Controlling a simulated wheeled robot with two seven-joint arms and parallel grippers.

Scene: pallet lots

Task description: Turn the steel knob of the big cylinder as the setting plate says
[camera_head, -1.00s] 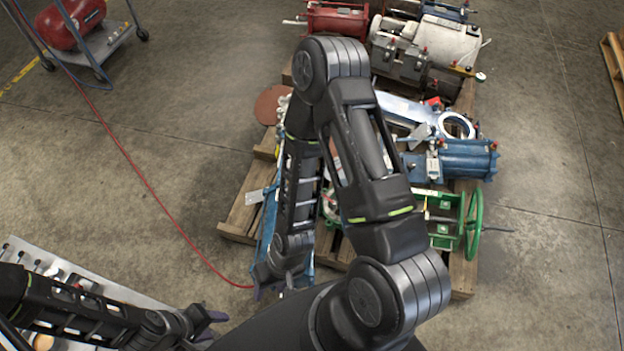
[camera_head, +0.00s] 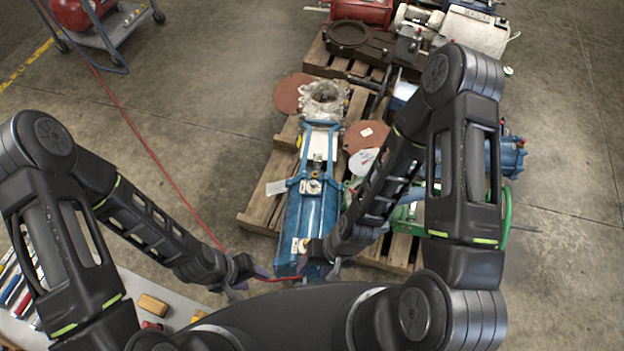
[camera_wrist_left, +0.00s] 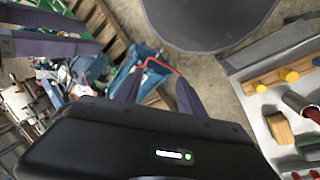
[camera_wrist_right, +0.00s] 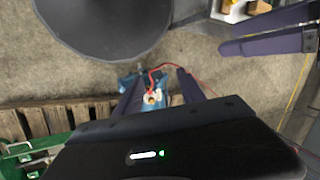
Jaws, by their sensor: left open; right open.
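The big blue cylinder (camera_head: 308,215) lies lengthwise on the pallet, its near end close to my body. A small pale fitting (camera_head: 302,245) sits at this near end; I cannot tell if it is the steel knob. In the right wrist view a light fitting (camera_wrist_right: 153,97) shows between the fingers, beyond them. A white plate (camera_head: 277,187) sticks out left of the cylinder; its writing is unreadable. My left gripper (camera_head: 250,276) is open and empty, left of the near end. My right gripper (camera_head: 318,266) is open beside the near end; contact cannot be told.
A red hose (camera_head: 160,185) runs across the floor to the cylinder's near end. A green-framed valve (camera_head: 405,215) lies to the right on the pallet (camera_head: 262,205). A grey bench with tools and blocks (camera_head: 185,305) is at lower left.

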